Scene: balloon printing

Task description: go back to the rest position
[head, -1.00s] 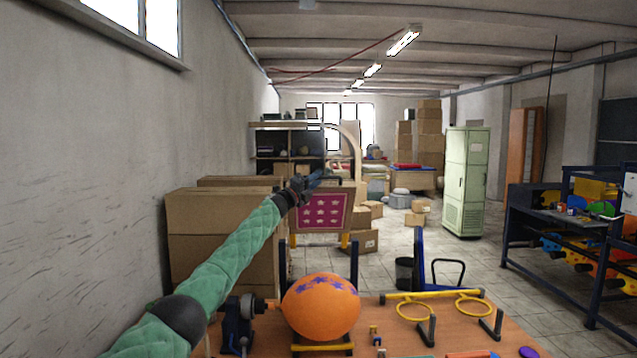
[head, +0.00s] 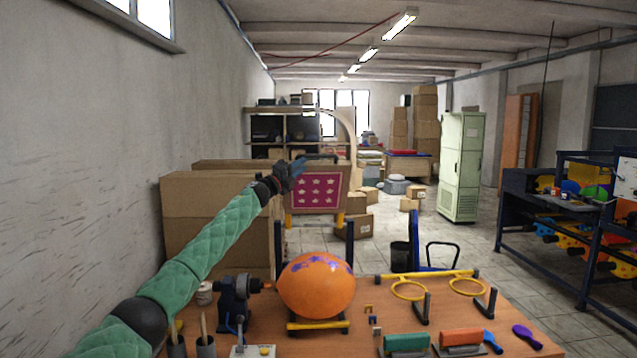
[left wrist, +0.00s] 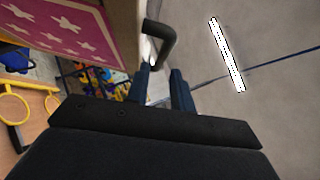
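My left arm, in a green padded sleeve, reaches up and forward from the lower left in the head view. Its gripper (head: 291,172) is raised well above the table, in front of the pink star-patterned screen (head: 317,191). In the left wrist view the two blue fingers (left wrist: 160,88) stand apart with nothing seen between them. The screen (left wrist: 62,25) and its dark handle (left wrist: 160,42) show close by in that view. An orange balloon (head: 316,286) with purple stars sits on a yellow-topped stand on the table. My right gripper is out of view.
The wooden table (head: 535,340) carries a dark pump-like device (head: 235,302), a yellow double-ring frame (head: 410,290), a green-bladed tool (head: 407,342) and an orange one (head: 461,338). Cardboard boxes (head: 215,220) stand behind to the left. The air above the table's right side is clear.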

